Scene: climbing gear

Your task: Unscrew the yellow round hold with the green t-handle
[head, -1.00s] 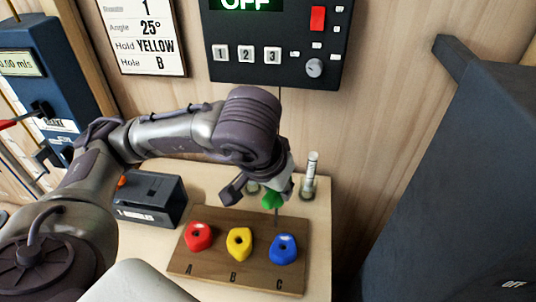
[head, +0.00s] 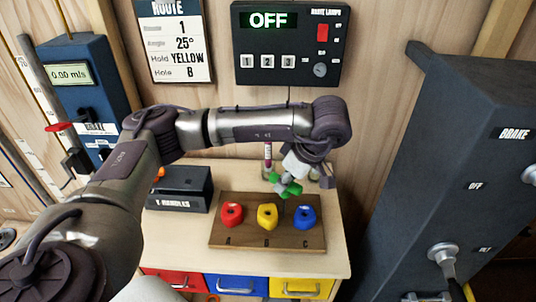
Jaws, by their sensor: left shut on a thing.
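The yellow round hold (head: 267,217) sits in the middle of the wooden board (head: 224,239), above the letter B, with a dark hole in its centre. A red hold (head: 232,214) is left of it and a blue hold (head: 305,217) right of it. My left gripper (head: 289,180) is shut on the green t-handle (head: 287,190), behind the board's holds, between the yellow and blue ones in the picture. The t-handle looks apart from the yellow hold. Its shaft is hard to make out. My right gripper is not in view.
A dark box labelled T-HANDLES (head: 179,190) stands left of the board. A dark brake unit (head: 442,150) rises at the right. The lamp panel (head: 289,45) reads OFF. A route card (head: 175,42) says Hold YELLOW, Hole B. Coloured drawers (head: 236,285) are below the tabletop.

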